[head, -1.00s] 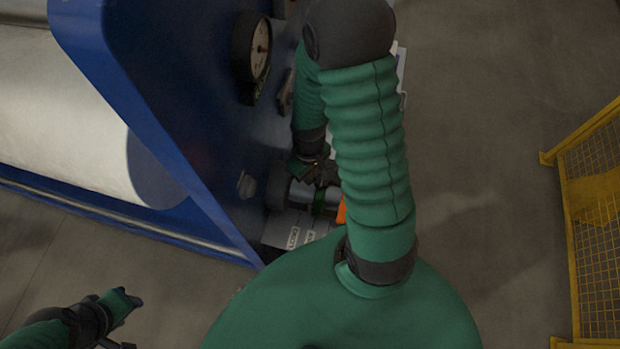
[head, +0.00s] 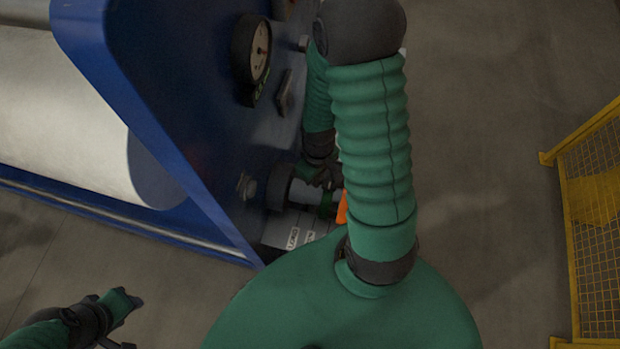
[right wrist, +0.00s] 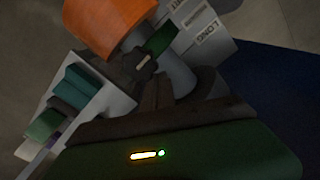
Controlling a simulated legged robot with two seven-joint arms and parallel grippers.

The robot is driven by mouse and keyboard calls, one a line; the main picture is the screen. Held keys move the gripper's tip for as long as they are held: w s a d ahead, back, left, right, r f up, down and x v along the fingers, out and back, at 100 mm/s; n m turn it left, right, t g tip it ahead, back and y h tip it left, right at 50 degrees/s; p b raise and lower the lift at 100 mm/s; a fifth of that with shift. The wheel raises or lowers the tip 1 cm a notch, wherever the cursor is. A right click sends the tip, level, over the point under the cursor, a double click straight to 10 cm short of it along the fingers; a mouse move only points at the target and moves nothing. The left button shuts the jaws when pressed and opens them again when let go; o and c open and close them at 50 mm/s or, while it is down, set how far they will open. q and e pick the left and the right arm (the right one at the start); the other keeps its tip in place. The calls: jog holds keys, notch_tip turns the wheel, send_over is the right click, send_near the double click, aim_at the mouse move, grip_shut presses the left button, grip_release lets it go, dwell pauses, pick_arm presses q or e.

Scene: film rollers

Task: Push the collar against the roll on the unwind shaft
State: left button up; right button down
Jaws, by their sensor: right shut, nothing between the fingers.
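The unwind shaft juts from the blue machine panel, with a dark round flange (head: 278,187) at the panel. A green ring, apparently the collar (head: 326,204), sits around it; the right wrist view shows the collar (right wrist: 160,39) with a dark knob (right wrist: 146,64). A grey cylinder (right wrist: 180,73) lies between collar and flange; I cannot tell whether it is roll or bare shaft. An orange cylinder (right wrist: 112,22) is beyond the collar. My right gripper (head: 326,180) is shut and empty, close beside the collar; contact is unclear. My left gripper (head: 130,302) hangs far away at lower left, its jaws unclear.
The blue panel (head: 190,100) carries a gauge (head: 260,50) and a dark lever (head: 284,92). Grey labelled boxes (right wrist: 205,40) lie below the shaft. A white tray (right wrist: 95,108) holds coloured blocks. A yellow mesh fence (head: 595,210) stands at right; the floor between is clear.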

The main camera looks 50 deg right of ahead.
jog(key=shift+s, duration=0.2)
jog(key=shift+s+d, duration=0.55)
jog(key=shift+s, duration=0.35)
jog(key=shift+w+a+p, duration=0.3)
jog(key=shift+w+p, duration=0.05)
jog(key=shift+w, duration=0.35)
notch_tip(320, 180, up, 9)
jog(key=p, duration=0.8)
jog(key=shift+p, duration=0.35)
